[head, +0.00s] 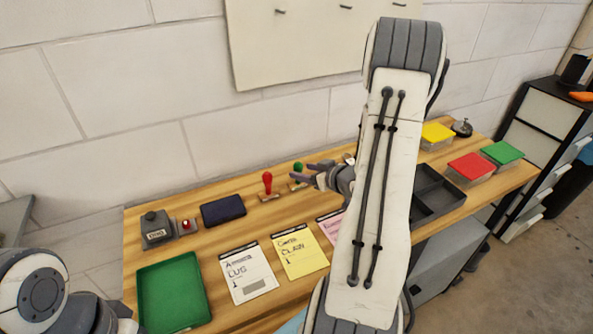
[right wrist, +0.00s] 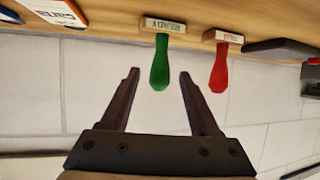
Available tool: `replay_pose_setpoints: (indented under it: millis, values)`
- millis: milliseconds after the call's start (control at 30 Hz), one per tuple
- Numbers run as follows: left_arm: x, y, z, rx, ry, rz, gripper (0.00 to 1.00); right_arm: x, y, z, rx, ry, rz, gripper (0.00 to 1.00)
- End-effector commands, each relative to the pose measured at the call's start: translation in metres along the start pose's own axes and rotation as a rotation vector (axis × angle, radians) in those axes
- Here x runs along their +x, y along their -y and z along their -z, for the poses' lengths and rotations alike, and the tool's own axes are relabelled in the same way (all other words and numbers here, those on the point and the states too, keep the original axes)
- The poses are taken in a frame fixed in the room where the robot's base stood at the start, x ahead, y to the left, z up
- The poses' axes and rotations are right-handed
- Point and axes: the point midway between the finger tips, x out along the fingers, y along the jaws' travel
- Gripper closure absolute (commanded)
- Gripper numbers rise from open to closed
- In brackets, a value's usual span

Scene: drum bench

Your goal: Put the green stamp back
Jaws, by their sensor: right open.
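The green stamp (head: 298,168) stands on the wooden bench near the wall, with its handle up. In the right wrist view, which is upside down, its green handle (right wrist: 160,63) rises from a pale base marked READY. My right gripper (head: 301,172) is open, and the end of the handle lies between its fingertips (right wrist: 159,74) in that view, with gaps on both sides. I cannot tell the exact depth. In the head view the fingers partly hide the stamp. My left arm shows at the lower left, but its gripper is not in view.
The red stamp (head: 267,184) stands just left of the green one. A dark blue pad (head: 223,210), a grey device (head: 156,228) and a green tray (head: 172,293) are farther left. Cards (head: 248,272) lie in front. A black tray (head: 455,199) is at the right.

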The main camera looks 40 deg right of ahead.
Motion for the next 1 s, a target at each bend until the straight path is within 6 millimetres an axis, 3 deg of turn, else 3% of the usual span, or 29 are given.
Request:
replay_pose_setpoints:
  millis: [200,500,667,767,1000]
  values:
    - [0.001,0.000,0.000,0.000,0.000,0.000,0.31,-0.044,-0.002,0.000,0.001,0.000,-0.005,0.37]
    - [0.001,0.000,0.000,0.000,0.000,0.000,0.31,-0.064,0.000,0.000,0.000,0.001,0.001,0.37]
    - [0.001,0.000,0.000,0.000,0.000,0.000,0.31,-0.060,0.003,0.002,-0.012,0.013,0.002,0.37]
    - [0.001,0.000,0.000,0.000,0.000,0.000,0.31,-0.046,0.015,0.007,-0.059,0.068,0.003,0.37]
    - [0.001,0.000,0.000,0.000,0.000,0.000,0.31,-0.010,0.083,0.028,-0.222,0.290,-0.016,0.37]
